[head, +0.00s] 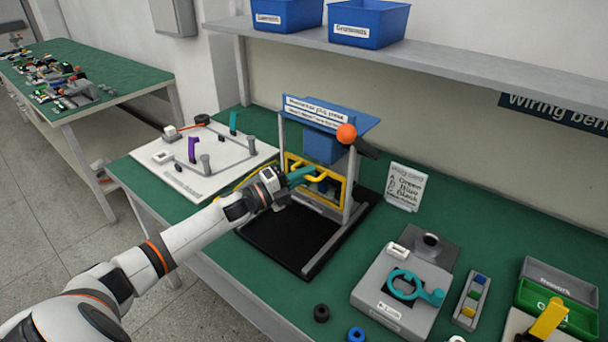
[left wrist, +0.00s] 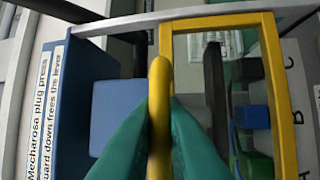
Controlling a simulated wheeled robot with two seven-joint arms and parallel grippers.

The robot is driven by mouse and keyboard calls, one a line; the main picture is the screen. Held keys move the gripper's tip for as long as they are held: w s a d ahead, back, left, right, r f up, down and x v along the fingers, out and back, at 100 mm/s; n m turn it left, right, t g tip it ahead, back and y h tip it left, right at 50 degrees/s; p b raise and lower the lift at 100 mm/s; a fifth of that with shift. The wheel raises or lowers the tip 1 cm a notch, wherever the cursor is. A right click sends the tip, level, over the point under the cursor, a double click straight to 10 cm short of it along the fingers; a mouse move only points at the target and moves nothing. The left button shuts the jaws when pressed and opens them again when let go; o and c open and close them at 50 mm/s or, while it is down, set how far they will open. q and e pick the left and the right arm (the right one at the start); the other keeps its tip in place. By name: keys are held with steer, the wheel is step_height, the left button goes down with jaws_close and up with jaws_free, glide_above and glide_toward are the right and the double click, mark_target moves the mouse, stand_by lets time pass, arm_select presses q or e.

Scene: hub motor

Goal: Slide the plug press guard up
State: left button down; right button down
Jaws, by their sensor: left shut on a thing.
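The plug press stands on the green bench with a blue sloped head (head: 322,115) on grey posts. Its yellow guard (head: 343,194) is an open rectangular frame below the blue head, with a yellow handle at its front. My left gripper (head: 302,177) reaches in from the left, its teal fingers shut on the handle. In the left wrist view, the handle (left wrist: 160,75) runs between the two teal fingertips (left wrist: 160,115), and the guard frame (left wrist: 277,95) is behind it. Blue and green pieces show through the frame, partly hidden. My right gripper is not in view.
The press lever's orange knob (head: 346,133) sticks out at the right of the head. A white board with pegs (head: 180,180) is left of the press; a grey fixture (head: 375,305) with a teal ring is right. A shelf (head: 430,65) with blue bins hangs above.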

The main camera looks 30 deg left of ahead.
arm_select(q)
step_height(320, 180, up, 9)
steer(key=p, duration=0.6)
steer(key=shift+r, duration=0.2)
steer(key=c, duration=1.5)
jaws_free()
steer(key=shift+f, duration=0.15)
steer(key=shift+a, duration=0.1)
steer(key=shift+s+a+f+b, duration=0.1)
steer(key=shift+s+f+b, duration=0.05)
steer(key=shift+s+b, duration=0.15)
steer(key=shift+b+v, duration=1.45)
steer(key=shift+v, duration=4.25)
